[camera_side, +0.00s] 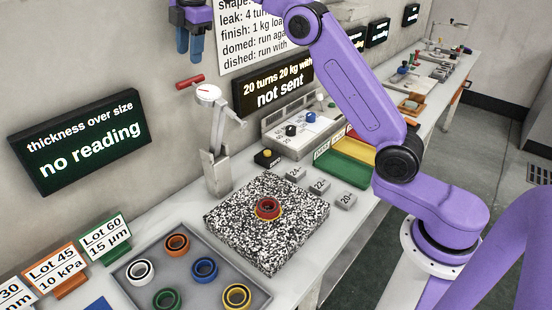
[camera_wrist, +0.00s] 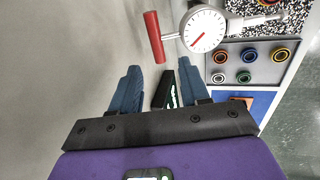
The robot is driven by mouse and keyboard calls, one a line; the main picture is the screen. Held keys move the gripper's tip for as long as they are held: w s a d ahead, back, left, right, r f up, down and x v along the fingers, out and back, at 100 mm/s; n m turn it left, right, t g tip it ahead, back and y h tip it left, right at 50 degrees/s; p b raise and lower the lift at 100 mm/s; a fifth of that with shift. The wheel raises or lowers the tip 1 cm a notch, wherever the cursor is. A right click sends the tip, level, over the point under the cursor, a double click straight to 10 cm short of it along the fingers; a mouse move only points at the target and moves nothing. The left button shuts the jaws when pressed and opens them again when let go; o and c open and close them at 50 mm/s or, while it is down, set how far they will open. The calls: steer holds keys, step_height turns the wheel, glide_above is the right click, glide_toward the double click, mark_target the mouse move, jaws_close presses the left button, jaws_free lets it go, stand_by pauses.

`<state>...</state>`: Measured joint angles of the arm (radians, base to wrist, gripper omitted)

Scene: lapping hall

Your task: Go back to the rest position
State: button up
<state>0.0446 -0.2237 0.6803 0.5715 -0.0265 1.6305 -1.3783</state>
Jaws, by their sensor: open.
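My gripper (camera_side: 189,50) is high up near the wall at the top left of the side view, above the dial gauge and well clear of the bench. In the wrist view my gripper (camera_wrist: 157,80) shows two blue fingers spread apart with nothing held between them. The dial gauge (camera_side: 208,93) with its red handle (camera_side: 189,83) stands below it; the gauge face (camera_wrist: 203,30) and red handle (camera_wrist: 154,37) also show in the wrist view, beyond the fingertips.
A red ring with yellow below (camera_side: 268,208) sits on the speckled block (camera_side: 235,215). A grey tray (camera_side: 205,297) holds several coloured rings. Lot cards (camera_side: 105,237) stand left of the block. A control box (camera_side: 300,130) stands behind it. The wall display (camera_side: 75,140) reads "no reading".

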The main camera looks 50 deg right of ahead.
steer(key=s+a+f+m+g, duration=0.1)
steer(key=s+a+f, duration=0.15)
steer(key=s, duration=0.55)
steer(key=s+a+f+m, duration=0.1)
steer(key=s+a+f, duration=0.15)
steer(key=s, duration=0.45)
steer(key=s+a+f+m+g, duration=0.1)
steer(key=s+a+f, duration=0.15)
steer(key=s, duration=0.55)
steer(key=s+d+f, duration=0.3)
steer(key=s, duration=0.4)
steer(key=s+d+f+m, duration=0.1)
steer(key=s+d+f, duration=0.2)
steer(key=s, duration=0.5)
steer(key=s+d+f+m, duration=0.1)
steer(key=s+d+f, duration=0.3)
steer(key=s, duration=0.4)
steer(key=shift+s+g, duration=0.25)
steer(key=shift+g, duration=0.15)
